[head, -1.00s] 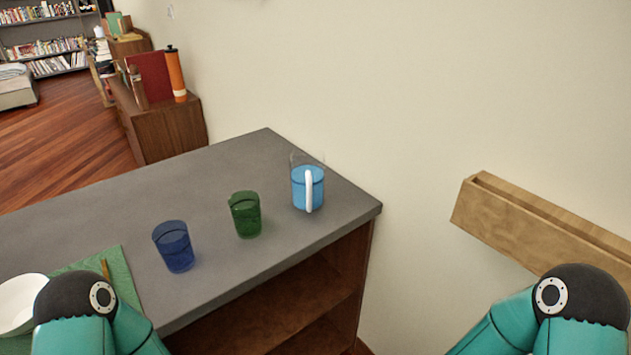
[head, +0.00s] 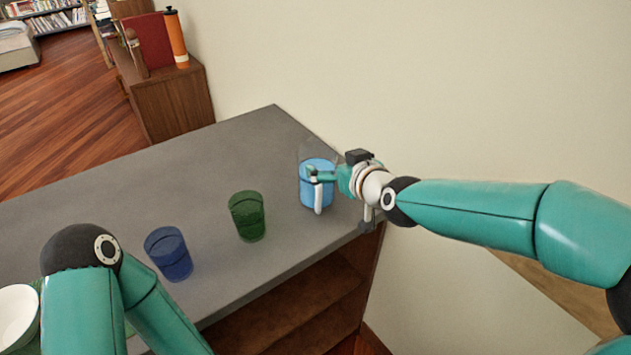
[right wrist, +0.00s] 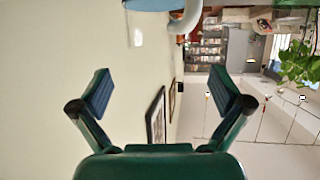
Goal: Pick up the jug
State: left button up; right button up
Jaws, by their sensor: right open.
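The jug (head: 317,192) is clear with blue content and a white handle. The jug's blue body (right wrist: 147,4) and pale handle (right wrist: 186,24) show at the top edge there, beyond the fingertips. My left gripper is out of view; only my left arm shows.
A green cup (head: 246,216) and a dark blue cup (head: 168,254) stand left of the jug on the counter. A white bowl (head: 18,315) is at the lower left. The wall rises behind the counter. The counter's back left is clear.

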jog(key=p, duration=0.1)
send_near(310, 149)
jog(key=w, duration=0.1)
jog(key=x, duration=0.1)
jog(key=p+x, duration=0.1)
jog(key=x, duration=0.1)
jog(key=p+x, duration=0.1)
jog(key=x, duration=0.1)
jog(key=shift+s+a+f, duration=0.2)
jog(key=shift+a+f, duration=0.05)
jog(key=shift+f, duration=0.1)
jog(key=shift+w+a+f, duration=0.2)
jog(key=shift+w+f, duration=0.05)
jog(key=shift+w, duration=0.1)
jog(key=c, duration=1.2)
jog(key=shift+w+r, duration=0.1)
jog(key=shift+r, duration=0.1)
jog(key=shift+c, duration=1.3)
